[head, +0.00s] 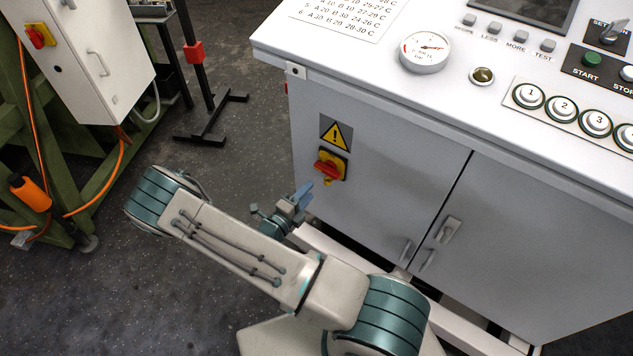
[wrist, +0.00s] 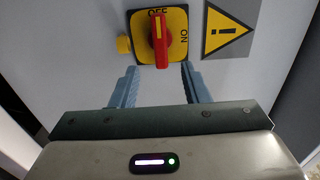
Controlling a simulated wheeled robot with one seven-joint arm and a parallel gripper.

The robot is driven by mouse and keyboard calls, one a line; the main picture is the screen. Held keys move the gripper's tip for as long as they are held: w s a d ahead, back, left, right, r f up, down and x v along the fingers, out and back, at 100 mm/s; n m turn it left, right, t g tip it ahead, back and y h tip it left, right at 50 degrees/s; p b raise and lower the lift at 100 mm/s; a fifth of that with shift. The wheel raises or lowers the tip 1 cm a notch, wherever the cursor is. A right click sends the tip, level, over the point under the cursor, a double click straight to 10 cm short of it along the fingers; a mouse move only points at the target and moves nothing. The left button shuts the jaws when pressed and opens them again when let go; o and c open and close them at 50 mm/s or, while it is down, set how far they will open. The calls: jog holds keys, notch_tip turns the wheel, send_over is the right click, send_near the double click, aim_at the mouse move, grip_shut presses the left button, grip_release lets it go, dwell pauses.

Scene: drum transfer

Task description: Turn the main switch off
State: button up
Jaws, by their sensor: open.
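The main switch (head: 330,167) is a red rotary handle on a yellow plate, on the front of the white cabinet below a yellow warning triangle. In the wrist view the red handle (wrist: 160,40) lines up with the OFF label at the top, its pale mark at that end. The ON label is at the right of the plate. My gripper (head: 303,194) is beside the switch in the head view. Its two blue-grey fingers (wrist: 160,69) are open and empty, on either side of the handle's lower end. I cannot tell whether they touch anything.
The white cabinet's top (head: 470,75) carries a gauge, buttons and a screen. Its doors have handles (head: 448,229). At the left, a grey box (head: 85,60) with another red-and-yellow switch (head: 39,35) sits on a green frame. A black stand (head: 205,110) is behind; floor between is clear.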

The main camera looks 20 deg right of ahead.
jog(key=shift+v, duration=2.2)
jog(key=s+d+r+m+g+y+p, duration=0.1)
jog(key=s+r+m+g+y+p, duration=0.2)
jog(key=r+m, duration=0.45)
jog(key=s+d+r+m+g, duration=0.25)
jog(key=r+m+g, duration=0.25)
jog(key=r+m, duration=0.25)
jog(key=s+d+r+m+g+y+p, duration=0.1)
jog(key=s+r+m+g+y+p, duration=0.2)
jog(key=r+m, duration=0.45)
jog(key=s+a+r+m+t+y+p, duration=0.2)
jog(key=s+r+m+y, duration=0.2)
jog(key=r+m, duration=0.5)
jog(key=s+a+r+m+t+y+p, duration=0.2)
jog(key=s+r+m+y, duration=0.3)
jog(key=r+m, duration=0.5)
jog(key=shift+a+r+m, duration=0.25)
jog(key=shift+m, duration=0.4)
jog(key=shift+s, duration=0.1)
